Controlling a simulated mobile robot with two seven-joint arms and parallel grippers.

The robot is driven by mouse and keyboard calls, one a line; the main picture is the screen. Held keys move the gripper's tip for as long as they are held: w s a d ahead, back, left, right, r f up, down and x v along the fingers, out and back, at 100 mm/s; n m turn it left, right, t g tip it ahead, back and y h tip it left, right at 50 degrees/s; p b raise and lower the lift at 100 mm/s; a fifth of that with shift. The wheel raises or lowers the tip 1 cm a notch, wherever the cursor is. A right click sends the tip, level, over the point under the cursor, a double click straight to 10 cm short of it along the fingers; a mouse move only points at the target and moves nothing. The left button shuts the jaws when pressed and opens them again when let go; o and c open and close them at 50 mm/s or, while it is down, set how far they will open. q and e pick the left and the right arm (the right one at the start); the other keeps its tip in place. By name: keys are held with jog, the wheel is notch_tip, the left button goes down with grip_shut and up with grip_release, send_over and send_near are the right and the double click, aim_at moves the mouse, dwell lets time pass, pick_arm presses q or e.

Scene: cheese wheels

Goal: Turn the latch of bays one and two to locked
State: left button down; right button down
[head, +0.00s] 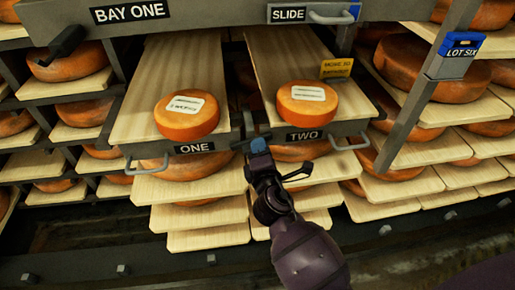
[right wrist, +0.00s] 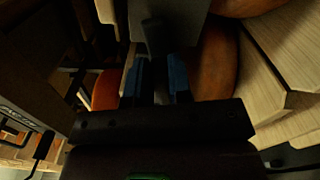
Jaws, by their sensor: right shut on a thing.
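Bay one carries the BAY ONE sign (head: 131,12), and a black latch-like lever (head: 62,45) sits at its left post. The boards labelled ONE (head: 195,147) and TWO (head: 304,135) each bear an orange cheese wheel with a white label. My right gripper (head: 258,146) is between the front ends of these boards, shut on a small dark upright part (right wrist: 154,38). Its blue fingertips show on either side of that part in the right wrist view. I cannot tell whether the part is a latch. Any bay two latch is not clear. My left gripper is out of view.
A yellow tag (head: 337,68) stands behind the wheel on board TWO. A grey SLIDE bar with a handle (head: 331,17) crosses above. A blue and white LOT SIX box (head: 459,55) is on the right post. Cheese-laden shelves surround the boards; metal handles jut forward.

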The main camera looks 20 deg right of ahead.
jog(key=shift+f+m+b, duration=0.2)
jog(key=shift+m+b, duration=0.05)
jog(key=shift+m, duration=0.45)
jog(key=shift+f+m+b, duration=0.15)
jog(key=shift+m+b, duration=0.1)
jog(key=shift+m, duration=0.45)
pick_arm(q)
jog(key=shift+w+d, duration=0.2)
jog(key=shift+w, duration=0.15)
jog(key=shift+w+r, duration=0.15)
pick_arm(e)
jog(key=shift+m, duration=0.3)
jog(key=c, duration=1)
grip_release()
jog(key=shift+c, duration=0.2)
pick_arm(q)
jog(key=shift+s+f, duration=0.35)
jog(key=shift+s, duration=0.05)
pick_arm(e)
jog(key=shift+r, duration=0.1)
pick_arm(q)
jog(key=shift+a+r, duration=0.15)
pick_arm(e)
jog(key=shift+s, duration=0.2)
